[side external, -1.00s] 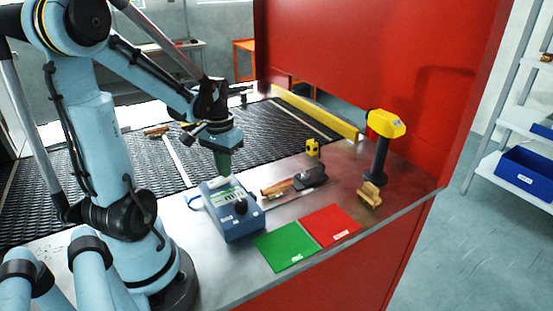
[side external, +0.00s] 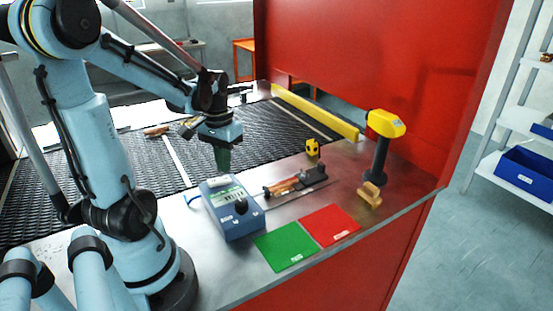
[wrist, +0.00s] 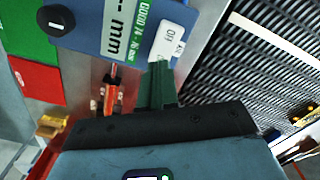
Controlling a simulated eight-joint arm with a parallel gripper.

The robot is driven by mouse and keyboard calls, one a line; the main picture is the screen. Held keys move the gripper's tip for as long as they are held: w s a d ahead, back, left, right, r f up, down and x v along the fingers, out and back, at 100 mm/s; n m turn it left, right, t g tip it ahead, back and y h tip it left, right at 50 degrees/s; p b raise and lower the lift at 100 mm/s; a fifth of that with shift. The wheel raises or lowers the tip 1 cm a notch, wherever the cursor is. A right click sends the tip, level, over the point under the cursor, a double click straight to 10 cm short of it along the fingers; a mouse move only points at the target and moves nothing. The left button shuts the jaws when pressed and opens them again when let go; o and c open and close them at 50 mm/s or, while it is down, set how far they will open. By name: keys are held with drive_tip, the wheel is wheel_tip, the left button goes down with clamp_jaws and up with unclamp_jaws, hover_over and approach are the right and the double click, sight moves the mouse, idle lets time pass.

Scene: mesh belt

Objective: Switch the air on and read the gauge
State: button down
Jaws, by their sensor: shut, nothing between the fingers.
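The blue gauge box (side external: 240,222) stands on the steel bench, with a black knob (wrist: 55,20) and a pale display (wrist: 120,30). In the wrist view the display shows dashes and "mm". The white air switch (wrist: 172,42) at the box's far end reads "OFF", with an "AIR" label beside it. My gripper (side external: 223,170) has green fingers, shut and empty, pointing down near the switch end. In the wrist view the fingertips (wrist: 160,64) are right by the switch's edge; I cannot tell whether they touch it.
A rail fixture (side external: 298,186) with an orange-brown part lies right of the box. Green (side external: 286,246) and red (side external: 330,225) mats lie in front. A yellow-headed scanner (side external: 385,123) stands at right. The black mesh belt (side external: 100,180) runs behind, beside a red wall panel (side external: 350,70).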

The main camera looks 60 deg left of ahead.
sight(225, 179)
drive_tip(key=shift+r, duration=2.4)
drive_tip(key=w+d+m+t, duration=0.3)
drive_tip(key=d, duration=0.6)
drive_tip(key=w+d+r+m+t, duration=0.1)
drive_tip(key=w+d+m+t, duration=0.2)
drive_tip(key=d, duration=0.7)
drive_tip(key=shift+w+d+r+t, duration=0.15)
drive_tip(key=shift+r+t, duration=0.05)
drive_tip(key=shift+t, duration=0.4)
